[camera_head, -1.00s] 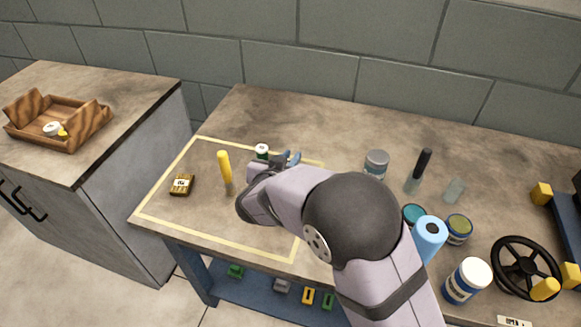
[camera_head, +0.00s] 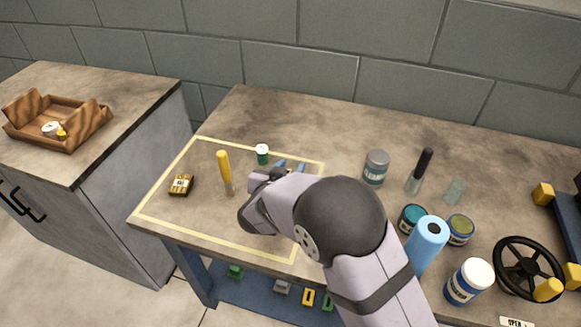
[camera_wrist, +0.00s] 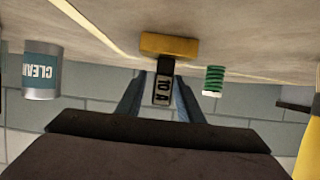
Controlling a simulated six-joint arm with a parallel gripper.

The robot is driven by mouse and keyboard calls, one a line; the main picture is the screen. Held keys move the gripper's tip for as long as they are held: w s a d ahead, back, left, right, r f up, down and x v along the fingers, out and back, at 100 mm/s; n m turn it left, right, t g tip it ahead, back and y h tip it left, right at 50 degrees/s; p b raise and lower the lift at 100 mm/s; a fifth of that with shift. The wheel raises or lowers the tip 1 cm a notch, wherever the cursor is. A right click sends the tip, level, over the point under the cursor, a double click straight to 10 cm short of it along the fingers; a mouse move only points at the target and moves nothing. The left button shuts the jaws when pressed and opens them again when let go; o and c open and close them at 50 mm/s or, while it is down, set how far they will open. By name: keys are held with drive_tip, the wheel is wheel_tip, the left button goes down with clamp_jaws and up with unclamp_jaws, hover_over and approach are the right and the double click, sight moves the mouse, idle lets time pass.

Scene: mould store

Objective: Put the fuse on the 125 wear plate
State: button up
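A piece lettered "10 A" (camera_wrist: 163,90), which I take as the fuse, shows between my blue fingers in the inverted wrist view. A dark neck and a yellow block (camera_wrist: 168,45) adjoin it; I cannot tell if they are one thing. My gripper (camera_wrist: 161,78) has its fingers apart on either side of the lettered piece, with narrow gaps. In the head view my gripper (camera_head: 289,166) is low over the taped area, and my wrist hides the fuse. A brass-coloured block with a small label (camera_head: 181,185), perhaps the wear plate, lies left; its number is unreadable.
A yellow-handled tool (camera_head: 225,172) stands upright at left. A grey can (camera_head: 376,167), blue roll (camera_head: 428,242) and several jars stand to the right. The left part of the taped area has free room.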

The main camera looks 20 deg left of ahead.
drive_tip(key=shift+r, duration=0.1)
drive_tip(key=shift+s+r, duration=0.3)
drive_tip(key=shift+s, duration=0.25)
drive_tip(key=p+v, duration=0.1)
drive_tip(key=v, duration=1)
drive_tip(key=w+d+r+n+g+y+p, duration=0.1)
drive_tip(key=w+d+r+g+y+p, duration=0.2)
drive_tip(key=r+p, duration=0.55)
drive_tip(key=w+d+r+g+y+p, duration=0.1)
drive_tip(key=d+r+g+p, duration=0.1)
drive_tip(key=d+r+p, duration=0.55)
drive_tip(key=s+d+r+g+h+p, duration=0.1)
drive_tip(key=s+d+r+g+p, duration=0.2)
drive_tip(key=s+d+p, duration=0.3)
drive_tip(key=s+d+r+g+h+p, duration=0.1)
drive_tip(key=s+d+r+g+p, duration=0.1)
drive_tip(key=s+d+r+p, duration=0.3)
drive_tip(key=s+d+r+m+g+h+p, duration=0.1)
drive_tip(key=s+d+r+g+h+p, duration=0.1)
drive_tip(key=s+d+p, duration=0.6)
drive_tip(key=d+r+g+p, duration=0.1)
drive_tip(key=d+r, duration=0.1)
drive_tip(key=d, duration=0.2)
drive_tip(key=shift+s+r+g, duration=0.2)
drive_tip(key=shift+r+g, duration=0.1)
drive_tip(key=shift+r, duration=0.1)
